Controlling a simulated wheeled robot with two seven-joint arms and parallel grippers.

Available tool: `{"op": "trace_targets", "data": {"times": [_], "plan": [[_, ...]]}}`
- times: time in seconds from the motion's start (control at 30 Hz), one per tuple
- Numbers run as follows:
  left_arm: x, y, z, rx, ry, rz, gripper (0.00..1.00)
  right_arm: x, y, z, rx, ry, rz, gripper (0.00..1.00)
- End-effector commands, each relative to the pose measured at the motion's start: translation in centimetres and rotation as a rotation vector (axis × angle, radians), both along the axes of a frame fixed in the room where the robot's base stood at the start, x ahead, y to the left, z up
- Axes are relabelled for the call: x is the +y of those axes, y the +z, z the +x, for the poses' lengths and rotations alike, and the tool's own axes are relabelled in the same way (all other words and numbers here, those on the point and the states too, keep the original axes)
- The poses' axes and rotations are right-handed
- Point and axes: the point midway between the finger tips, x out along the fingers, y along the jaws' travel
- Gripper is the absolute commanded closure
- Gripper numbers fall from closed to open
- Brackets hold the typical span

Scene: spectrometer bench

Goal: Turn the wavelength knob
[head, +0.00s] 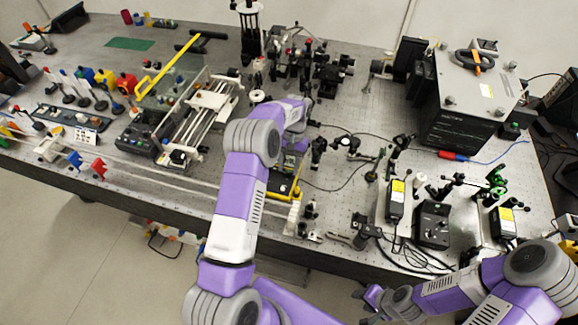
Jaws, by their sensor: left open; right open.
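I cannot pick out the wavelength knob for sure; it is too small or hidden behind my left arm. A small yellow and black device (284,187) stands near the front of the bench, partly covered by my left arm. My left gripper (297,141) is over the bench just behind this device, pointing down and partly hidden by its own wrist. It is open, and I see nothing held in it. My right gripper (366,304) is low at the bottom of the view, in front of the bench edge, open and empty.
The optical bench (340,203) is crowded. A large black and grey box (465,105) stands at the right, with yellow-labelled units (396,200) and cables in front of it. A white rail instrument (210,100) stands left of my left arm. Several small posts stand around.

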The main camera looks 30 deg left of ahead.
Motion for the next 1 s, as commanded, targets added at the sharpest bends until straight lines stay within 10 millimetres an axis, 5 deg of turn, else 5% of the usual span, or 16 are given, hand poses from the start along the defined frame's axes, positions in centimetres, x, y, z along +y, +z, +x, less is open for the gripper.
{"op": "trace_targets", "data": {"times": [0.43, 1.0], "plan": [[0.4, 5.8, 2.4, -0.001, 0.0, 0.001, 0.55, 0.0, 0.0, 0.0, 0.0, 0.0, 0.0, 0.55], [0.5, 6.5, 2.6, 0.0, 0.0, 0.0, 0.55, 0.0, 0.1, 0.0, 0.0, 0.0, 0.0, 0.55]]}}
